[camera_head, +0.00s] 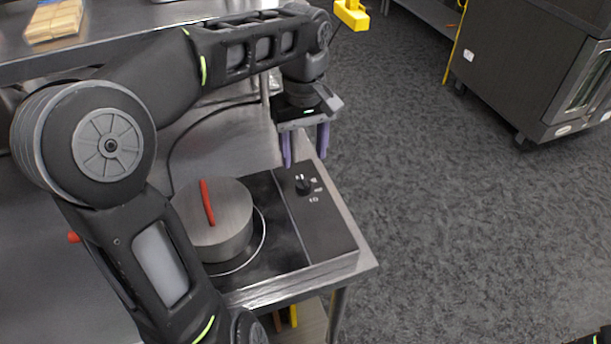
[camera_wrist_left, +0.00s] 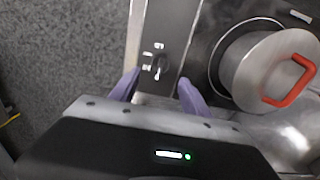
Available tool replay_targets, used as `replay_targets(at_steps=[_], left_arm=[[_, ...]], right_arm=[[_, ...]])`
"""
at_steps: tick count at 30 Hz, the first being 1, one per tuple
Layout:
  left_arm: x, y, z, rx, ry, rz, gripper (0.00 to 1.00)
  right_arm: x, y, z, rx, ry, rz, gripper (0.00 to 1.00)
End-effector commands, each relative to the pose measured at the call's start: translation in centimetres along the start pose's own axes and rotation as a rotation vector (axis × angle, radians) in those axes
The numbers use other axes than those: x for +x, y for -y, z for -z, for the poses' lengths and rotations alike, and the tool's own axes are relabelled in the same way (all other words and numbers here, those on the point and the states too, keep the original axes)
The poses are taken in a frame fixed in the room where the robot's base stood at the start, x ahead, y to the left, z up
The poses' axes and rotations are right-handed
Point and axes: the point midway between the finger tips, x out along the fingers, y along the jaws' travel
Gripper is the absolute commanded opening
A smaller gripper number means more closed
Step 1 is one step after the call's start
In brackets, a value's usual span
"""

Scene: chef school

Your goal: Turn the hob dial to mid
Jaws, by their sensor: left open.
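The hob (camera_head: 272,218) is a dark plate on a steel table, with a control strip along its right side. The black hob dial (camera_head: 303,185) sits on that strip, with white marks beside it. In the left wrist view the dial (camera_wrist_left: 158,68) shows between and just beyond the fingertips. My left gripper (camera_head: 306,163) has two purple fingers, held apart and pointing down, close to the dial and a little behind it. In the left wrist view the left gripper (camera_wrist_left: 158,82) is open and empty. I cannot tell whether a finger touches the dial. My right gripper is not in view.
A steel pot with a red handle (camera_head: 212,222) stands on the hob, left of the dial. A steel counter (camera_head: 130,32) runs behind, with wooden blocks (camera_head: 55,20) on it. Open grey floor (camera_head: 450,220) lies right of the table. A dark oven cabinet (camera_head: 525,65) stands at the back right.

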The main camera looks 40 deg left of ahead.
Motion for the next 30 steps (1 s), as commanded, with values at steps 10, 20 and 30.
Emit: replay_targets(at_steps=[10,20,30], left_arm=[[3.1,0.1,-0.1,0.001,0.004,0.003,0.55],[7.4,0.0,0.0,0.002,0.001,0.001,0.55],[7.8,0.0,0.0,0.002,0.0,0.0,0.53]], right_arm=[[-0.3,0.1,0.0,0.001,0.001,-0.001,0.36],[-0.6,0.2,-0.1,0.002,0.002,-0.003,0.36],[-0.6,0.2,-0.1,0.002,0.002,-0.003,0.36]])
